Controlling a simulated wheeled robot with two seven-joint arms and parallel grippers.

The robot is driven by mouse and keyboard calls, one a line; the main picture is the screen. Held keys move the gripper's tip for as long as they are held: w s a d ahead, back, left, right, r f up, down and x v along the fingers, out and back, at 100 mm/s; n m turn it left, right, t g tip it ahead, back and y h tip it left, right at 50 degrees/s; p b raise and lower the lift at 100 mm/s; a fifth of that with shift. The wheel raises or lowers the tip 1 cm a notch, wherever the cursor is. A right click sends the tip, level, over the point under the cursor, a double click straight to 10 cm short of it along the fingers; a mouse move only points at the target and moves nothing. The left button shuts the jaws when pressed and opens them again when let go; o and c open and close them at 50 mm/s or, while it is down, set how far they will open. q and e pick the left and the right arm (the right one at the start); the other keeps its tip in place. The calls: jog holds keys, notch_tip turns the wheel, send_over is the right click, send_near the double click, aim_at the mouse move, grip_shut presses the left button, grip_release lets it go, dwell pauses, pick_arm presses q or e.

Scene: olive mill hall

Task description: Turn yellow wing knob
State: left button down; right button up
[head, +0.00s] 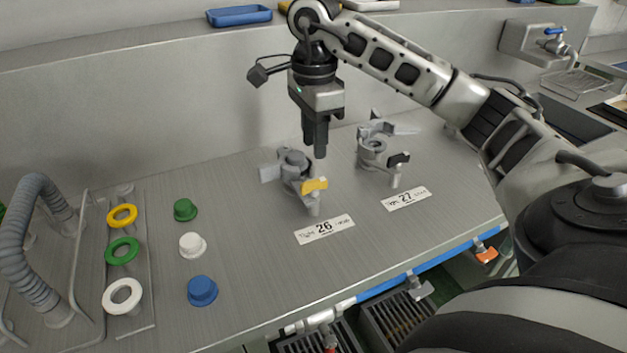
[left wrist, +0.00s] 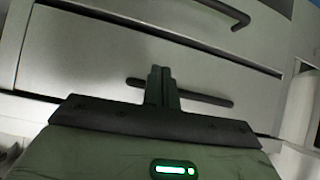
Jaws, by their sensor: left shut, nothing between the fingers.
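The yellow wing knob (head: 315,184) is on the front of a grey valve-like fitting (head: 294,160), above the label 26 (head: 324,229) on the steel counter. My right gripper (head: 316,150) points down just above and behind the yellow knob, apart from it. Its two dark fingers look together, with nothing seen between them. My left gripper (left wrist: 161,72) shows in the left wrist view, shut and empty, in front of a grey drawer front with dark bar handles. It is not seen in the head view.
A similar fitting with a black knob (head: 398,159) stands to the right above label 27 (head: 405,199). To the left are green, white and blue buttons (head: 202,290), coloured rings (head: 123,296) and a corrugated hose (head: 30,240). A blue tray (head: 239,16) lies on the ledge behind.

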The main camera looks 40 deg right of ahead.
aim_at(314, 181)
notch_tip(314, 181, down, 9)
jog(key=shift+r+p, duration=0.1)
jog(key=shift+p, duration=0.2)
grip_shut()
